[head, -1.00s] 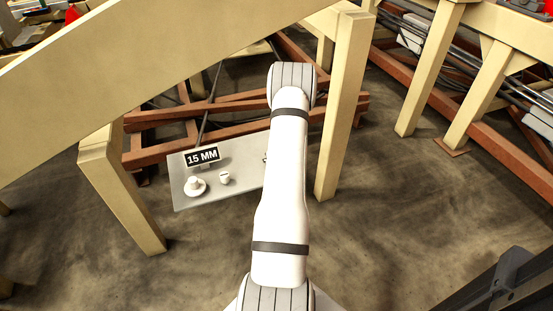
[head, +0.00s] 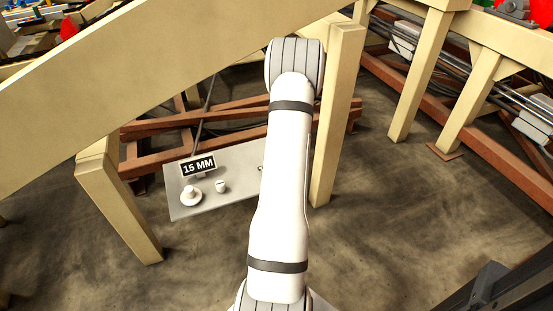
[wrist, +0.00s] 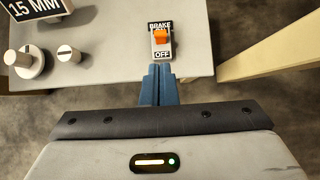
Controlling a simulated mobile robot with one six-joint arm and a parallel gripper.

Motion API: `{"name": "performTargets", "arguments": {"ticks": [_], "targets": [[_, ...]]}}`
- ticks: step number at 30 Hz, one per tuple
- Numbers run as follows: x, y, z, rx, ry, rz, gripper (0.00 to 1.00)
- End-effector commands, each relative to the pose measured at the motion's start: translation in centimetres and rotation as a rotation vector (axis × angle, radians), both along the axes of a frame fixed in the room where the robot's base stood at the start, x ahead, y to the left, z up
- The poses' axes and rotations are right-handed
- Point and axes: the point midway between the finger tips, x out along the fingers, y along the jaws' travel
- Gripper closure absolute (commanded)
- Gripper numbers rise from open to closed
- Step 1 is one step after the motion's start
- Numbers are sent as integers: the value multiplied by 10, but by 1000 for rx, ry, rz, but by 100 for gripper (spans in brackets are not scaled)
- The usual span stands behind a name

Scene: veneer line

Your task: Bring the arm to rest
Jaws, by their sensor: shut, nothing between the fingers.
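My gripper (wrist: 159,84) shows in the wrist view with its two blue fingers together and nothing between them. Its tips are near the front edge of a grey panel (wrist: 110,62), just below a brake switch (wrist: 161,38) in the picture. The switch has an orange lever and the words BRAKE and OFF. I cannot tell whether the fingertips touch anything. In the head view my white arm reaches forward over the floor and hides the gripper and the right part of the panel (head: 228,196).
A 15 MM sign (head: 198,166), a large knob (head: 190,195) and a small knob (head: 221,186) are on the panel's left. Cream posts (head: 337,120) (head: 120,205) and a cream beam (head: 150,70) frame the space. Brown rails (head: 150,150) lie behind.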

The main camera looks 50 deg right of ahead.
Motion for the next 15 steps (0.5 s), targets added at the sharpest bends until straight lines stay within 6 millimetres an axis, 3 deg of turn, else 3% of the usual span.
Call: {"name": "performTargets", "arguments": {"ticks": [11,15], "targets": [[2,1,4,-5,-1,10,100],[22,20,42,-55,-7,136,100]]}}
